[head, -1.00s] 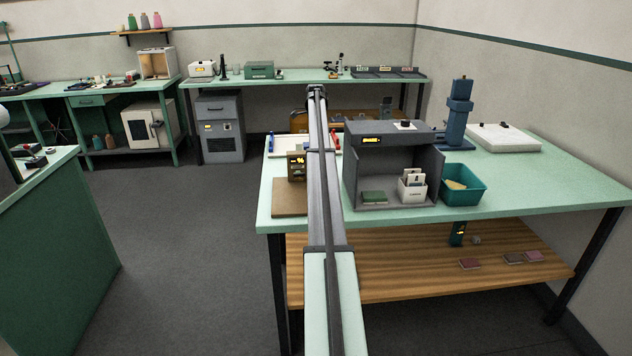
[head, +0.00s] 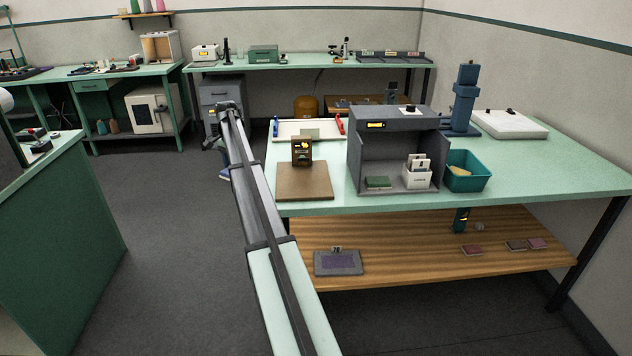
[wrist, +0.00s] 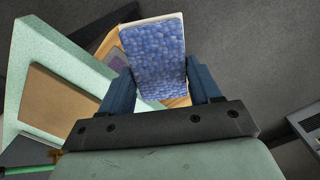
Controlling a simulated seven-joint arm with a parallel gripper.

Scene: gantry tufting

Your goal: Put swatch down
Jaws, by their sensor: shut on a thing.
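In the wrist view a swatch (wrist: 153,52) with a blue pebbled face and a pale edge stands out between the blue fingers of my gripper (wrist: 161,84). The fingers are shut on its two sides. It is held in the air beside the mint bench (wrist: 82,62), which lies to the left. In the head view my arm reaches forward to the left of the bench. Its far end hides most of the gripper, and I cannot make out the swatch there.
The mint bench (head: 540,175) holds a brown board (head: 304,184), a grey booth (head: 389,140), a white card holder (head: 417,178) and a teal bin (head: 466,172). Its wooden lower shelf (head: 410,250) carries a grey pad with a purple face (head: 338,263) and small swatches (head: 471,250). Open floor (head: 165,250) lies left.

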